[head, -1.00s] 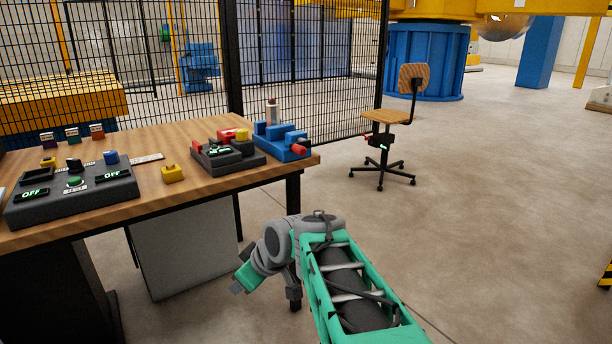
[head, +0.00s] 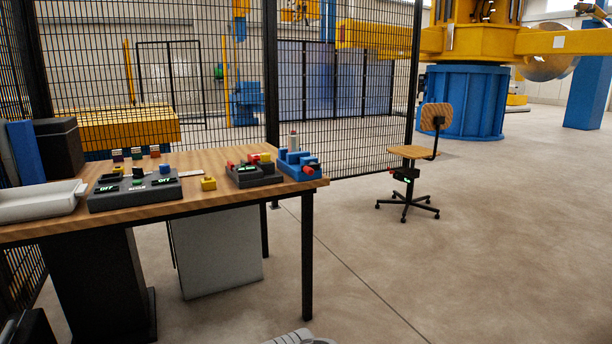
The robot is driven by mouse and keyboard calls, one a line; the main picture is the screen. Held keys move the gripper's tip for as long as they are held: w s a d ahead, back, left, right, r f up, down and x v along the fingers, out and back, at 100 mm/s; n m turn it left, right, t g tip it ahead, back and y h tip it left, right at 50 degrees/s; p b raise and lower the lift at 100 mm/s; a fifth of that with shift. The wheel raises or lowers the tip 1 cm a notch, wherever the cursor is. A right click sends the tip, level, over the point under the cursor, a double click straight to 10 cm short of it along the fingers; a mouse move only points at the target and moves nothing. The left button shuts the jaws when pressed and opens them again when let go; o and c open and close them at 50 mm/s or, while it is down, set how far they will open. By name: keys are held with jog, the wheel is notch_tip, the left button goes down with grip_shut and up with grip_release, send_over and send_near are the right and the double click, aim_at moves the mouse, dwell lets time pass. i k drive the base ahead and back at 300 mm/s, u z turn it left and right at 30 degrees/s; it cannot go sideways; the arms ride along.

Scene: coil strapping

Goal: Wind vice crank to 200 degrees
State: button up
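A blue vice (head: 296,165) stands at the right end of the wooden workbench (head: 230,195). A small dark and red part at its right side may be its crank; it is too small to read an angle. A pale cylinder with a red part (head: 293,140) shows above or behind the vice. Only a grey piece of my arm shows at the bottom edge of the head view. My gripper is out of view.
A grey control box (head: 136,191) with OFF displays, a yellow block (head: 208,183), a dark device (head: 254,174) and a white tray (head: 40,203) are on the bench. Mesh fencing (head: 345,90) stands behind. A swivel chair (head: 412,155) is to the right; open floor lies in front.

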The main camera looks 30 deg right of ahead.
aim_at(310, 170)
jog(key=u, duration=0.45)
jog(key=i, duration=1.15)
jog(key=z, duration=0.5)
